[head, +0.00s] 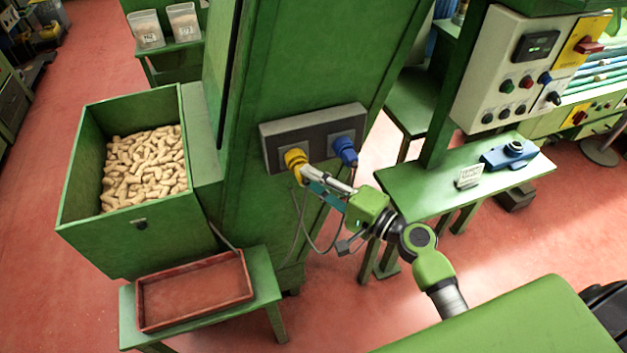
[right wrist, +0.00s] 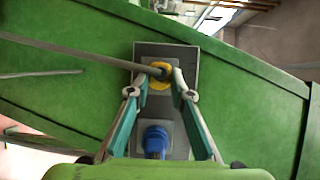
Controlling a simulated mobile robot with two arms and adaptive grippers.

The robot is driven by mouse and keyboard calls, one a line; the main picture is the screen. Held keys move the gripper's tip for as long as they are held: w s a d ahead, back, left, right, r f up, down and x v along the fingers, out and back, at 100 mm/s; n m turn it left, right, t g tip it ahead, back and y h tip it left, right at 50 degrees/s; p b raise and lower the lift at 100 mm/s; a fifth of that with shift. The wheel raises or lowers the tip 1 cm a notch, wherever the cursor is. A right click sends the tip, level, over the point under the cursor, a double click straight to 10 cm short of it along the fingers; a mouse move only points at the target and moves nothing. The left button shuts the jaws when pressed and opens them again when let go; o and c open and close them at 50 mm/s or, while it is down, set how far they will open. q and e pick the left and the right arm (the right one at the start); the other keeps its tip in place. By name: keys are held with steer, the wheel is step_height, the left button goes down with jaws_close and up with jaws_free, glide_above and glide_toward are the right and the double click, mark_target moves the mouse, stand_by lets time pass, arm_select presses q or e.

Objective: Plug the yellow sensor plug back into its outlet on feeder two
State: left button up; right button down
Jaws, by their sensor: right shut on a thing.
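The yellow sensor plug (head: 295,159) is at the left outlet of the grey outlet panel (head: 313,131) on the green machine column. My right gripper (head: 304,172) is shut on the plug, with its fingers reaching in from the right. In the right wrist view the fingertips (right wrist: 161,82) lie on both sides of the yellow plug (right wrist: 160,84), which is in front of the panel (right wrist: 180,56). The plug's front is hidden, so I cannot tell whether it is fully seated. A blue plug (head: 345,151) sits in the other outlet. My left gripper is not in view.
A grey cable (head: 297,215) hangs below the plug, and another cable crosses the wrist view. A green table (head: 430,190) with a blue device (head: 510,154) stands right.

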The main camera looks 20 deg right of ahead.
steer(key=shift+w, duration=0.35)
steer(key=c, duration=1.7)
jaws_free()
steer(key=shift+s, duration=0.1)
steer(key=v, duration=1.2)
steer(key=shift+s, duration=0.1)
